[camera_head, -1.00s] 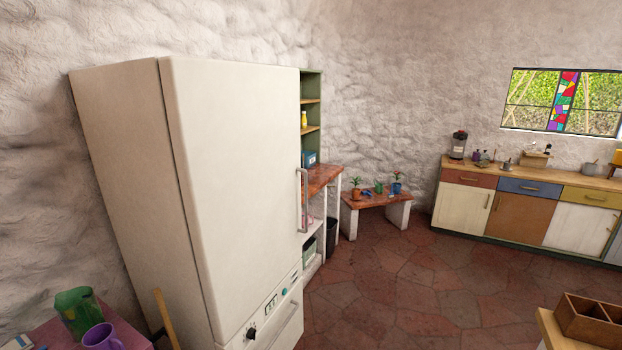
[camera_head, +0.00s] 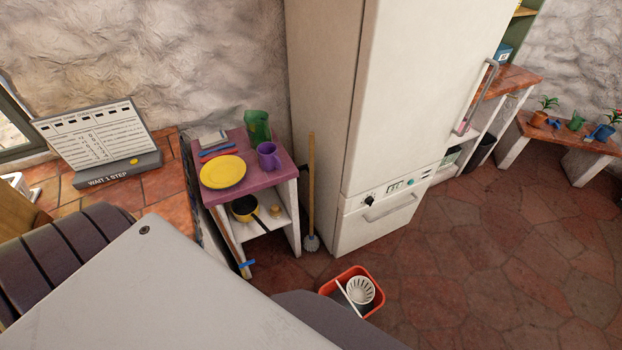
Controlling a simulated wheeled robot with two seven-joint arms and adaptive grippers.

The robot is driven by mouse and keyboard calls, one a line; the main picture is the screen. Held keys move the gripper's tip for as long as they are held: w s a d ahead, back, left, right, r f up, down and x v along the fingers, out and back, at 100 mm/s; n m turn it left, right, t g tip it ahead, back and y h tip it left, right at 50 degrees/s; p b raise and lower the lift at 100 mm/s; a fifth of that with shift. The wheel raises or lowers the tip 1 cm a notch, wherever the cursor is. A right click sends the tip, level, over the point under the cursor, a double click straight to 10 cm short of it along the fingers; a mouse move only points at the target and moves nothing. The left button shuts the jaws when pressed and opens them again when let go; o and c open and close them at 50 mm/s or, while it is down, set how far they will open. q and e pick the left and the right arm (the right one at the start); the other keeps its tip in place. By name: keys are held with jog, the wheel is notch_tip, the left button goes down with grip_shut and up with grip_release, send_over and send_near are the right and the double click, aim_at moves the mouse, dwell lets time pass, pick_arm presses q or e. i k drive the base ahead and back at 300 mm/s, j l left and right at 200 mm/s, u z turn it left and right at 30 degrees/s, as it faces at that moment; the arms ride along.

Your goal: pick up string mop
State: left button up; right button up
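The string mop (camera_head: 311,190) stands upright on the floor between the small shelf table and the white fridge. Its long wooden handle rises to about the table's top or above it, and its pale grey string head (camera_head: 311,243) rests on the floor. Neither of my grippers is in view.
The purple-topped shelf table (camera_head: 263,197) left of the mop holds a yellow plate, a purple mug and a green jug. The fridge (camera_head: 398,110) stands close on the right. A red mop bucket (camera_head: 330,285) with a white wringer sits on the floor in front. Open tiled floor lies to the right.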

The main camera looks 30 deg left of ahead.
aim_at(311, 242)
jog(key=u, duration=1.05)
